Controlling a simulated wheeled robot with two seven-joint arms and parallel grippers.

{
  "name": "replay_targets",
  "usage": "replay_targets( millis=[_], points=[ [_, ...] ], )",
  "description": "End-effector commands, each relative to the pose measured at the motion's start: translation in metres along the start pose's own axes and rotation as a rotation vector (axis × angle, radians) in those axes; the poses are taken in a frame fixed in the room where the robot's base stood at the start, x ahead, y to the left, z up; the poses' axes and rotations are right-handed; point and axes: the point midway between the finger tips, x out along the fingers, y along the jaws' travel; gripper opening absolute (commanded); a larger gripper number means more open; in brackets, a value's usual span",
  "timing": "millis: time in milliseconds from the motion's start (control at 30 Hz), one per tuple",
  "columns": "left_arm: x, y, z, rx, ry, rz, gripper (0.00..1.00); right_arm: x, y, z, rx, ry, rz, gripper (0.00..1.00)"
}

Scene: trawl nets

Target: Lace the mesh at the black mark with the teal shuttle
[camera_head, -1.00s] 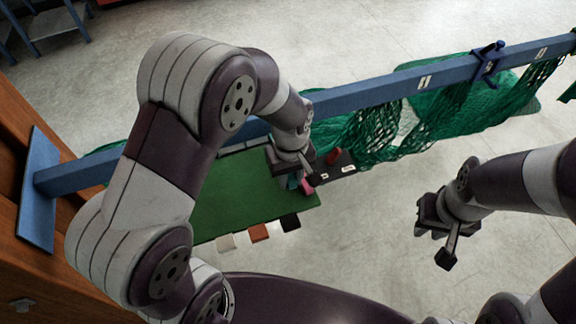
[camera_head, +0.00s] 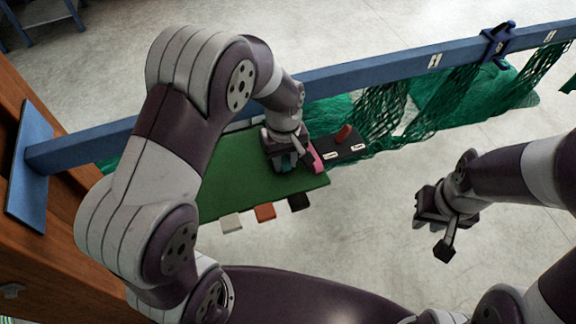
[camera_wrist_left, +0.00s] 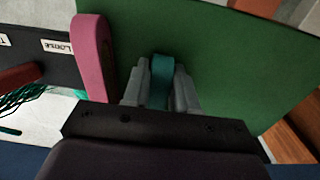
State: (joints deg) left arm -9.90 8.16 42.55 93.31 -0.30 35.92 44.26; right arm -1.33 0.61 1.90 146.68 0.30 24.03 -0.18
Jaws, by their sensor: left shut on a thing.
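My left gripper (camera_head: 287,166) is shut on the teal shuttle (camera_wrist_left: 162,82), at the green board (camera_wrist_left: 225,60). In the left wrist view the teal shuttle stands between the two grey fingers; a little teal also shows under the gripper in the head view. A pink shuttle (camera_wrist_left: 93,55) is close beside the gripper. The green net mesh (camera_head: 385,112) hangs from the blue beam (camera_head: 385,71). I cannot make out a black mark on the mesh. My right gripper (camera_head: 435,236) is open and empty over the floor, right of the board.
A black panel (camera_head: 351,148) with white labels, one reading "LOOSE", and a red piece (camera_head: 343,133) adjoins the board. White, orange and black tabs (camera_head: 298,201) line the board's front edge. A dark blue clamp (camera_head: 497,44) sits on the beam. Floor between the arms is clear.

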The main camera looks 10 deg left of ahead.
Motion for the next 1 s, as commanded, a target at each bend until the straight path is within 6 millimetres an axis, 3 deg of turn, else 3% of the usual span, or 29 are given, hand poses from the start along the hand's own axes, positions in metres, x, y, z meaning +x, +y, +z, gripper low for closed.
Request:
replay_targets(
  millis=[600, 1000],
  points=[
    [0.000, 0.000, -0.064, -0.001, -0.001, -0.001, 0.00, -0.004, 0.000, 0.000, 0.000, 0.000, 0.000, 0.26],
    [0.000, 0.000, -0.073, 0.000, 0.000, 0.000, 0.00, -0.004, 0.000, 0.000, 0.000, 0.000, 0.000, 0.26]
  ],
)
